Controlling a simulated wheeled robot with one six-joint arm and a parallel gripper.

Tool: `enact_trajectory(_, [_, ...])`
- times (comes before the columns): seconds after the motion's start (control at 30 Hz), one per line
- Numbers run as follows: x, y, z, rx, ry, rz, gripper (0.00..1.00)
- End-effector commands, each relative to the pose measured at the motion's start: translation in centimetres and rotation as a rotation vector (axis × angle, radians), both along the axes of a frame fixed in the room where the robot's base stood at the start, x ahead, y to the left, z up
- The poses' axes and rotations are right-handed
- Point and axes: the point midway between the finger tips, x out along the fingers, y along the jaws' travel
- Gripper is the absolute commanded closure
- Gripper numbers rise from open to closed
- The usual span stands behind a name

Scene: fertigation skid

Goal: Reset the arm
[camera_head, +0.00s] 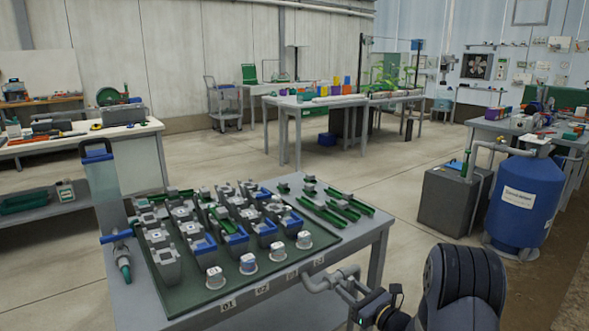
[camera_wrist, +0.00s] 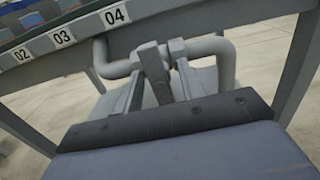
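My gripper (camera_head: 345,289) is low at the front right corner of the grey table, beside a bent grey pipe (camera_head: 311,282). In the wrist view my gripper's fingers (camera_wrist: 164,54) are close together, with the bent pipe (camera_wrist: 226,68) showing on both sides of their tips. The tips overlap the pipe in the picture; I cannot tell whether they touch it or hold it. My dark arm joint (camera_head: 465,285) fills the lower right of the head view.
The grey table (camera_head: 352,247) carries a green mat (camera_head: 187,298) with several grey and blue fittings and jars. Number labels (camera_wrist: 115,15) line its front edge. A blue tank (camera_head: 523,196) and grey box (camera_head: 446,201) stand right. Open floor (camera_head: 265,163) lies behind the table.

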Motion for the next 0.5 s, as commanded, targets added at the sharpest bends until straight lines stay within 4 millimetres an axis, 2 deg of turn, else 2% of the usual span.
enact_trajectory(0.5, [0.20,0.12,0.02,-0.022,-0.016,-0.001,0.62])
